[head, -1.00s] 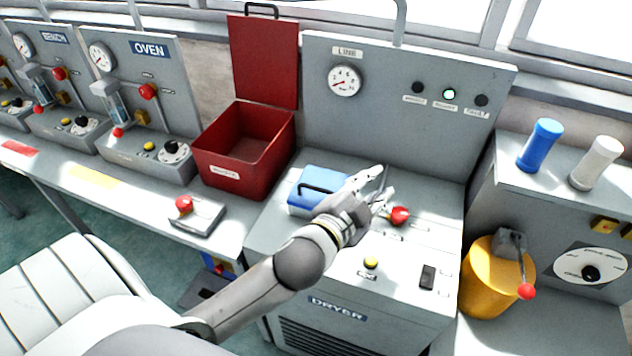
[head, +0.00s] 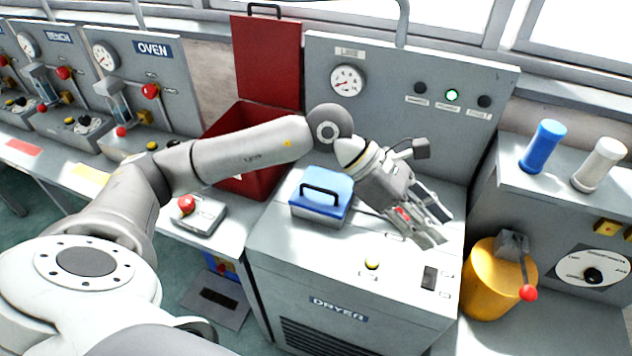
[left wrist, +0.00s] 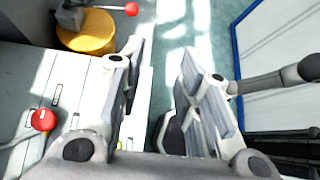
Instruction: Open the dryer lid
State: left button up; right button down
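The dryer (head: 345,265) is a grey cabinet in the middle of the head view. Its blue lid (head: 325,183) has a dark handle (head: 321,194) and appears shut on the dryer's top. My left gripper (head: 438,226) is to the right of the lid, above the dryer's right side, pointing down and right. In the left wrist view its two fingers (left wrist: 161,55) are apart with nothing between them. The lid is not in the left wrist view. My right gripper is not in view.
A red knob (left wrist: 43,120) on the dryer top is partly hidden behind my left gripper in the head view. A red open bin (head: 242,178) stands left of the dryer, partly behind my arm. A yellow cylinder with a lever (head: 487,280) stands at the right.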

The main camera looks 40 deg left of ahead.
pick_arm(q)
jog(key=w+a+f+y, duration=0.3)
jog(key=a+y, duration=0.2)
jog(key=a, duration=0.6)
jog(key=y, duration=0.6)
send_near(316, 187)
jog(key=f+p, duration=0.1)
jog(key=f, duration=0.1)
jog(key=f+p, duration=0.1)
jog(key=f, duration=0.2)
jog(key=w+f, duration=0.1)
jog(key=f, duration=0.2)
jog(key=shift+w+p, duration=0.15)
jog(key=shift+p, duration=0.25)
jog(key=shift+c, duration=0.5)
grip_shut()
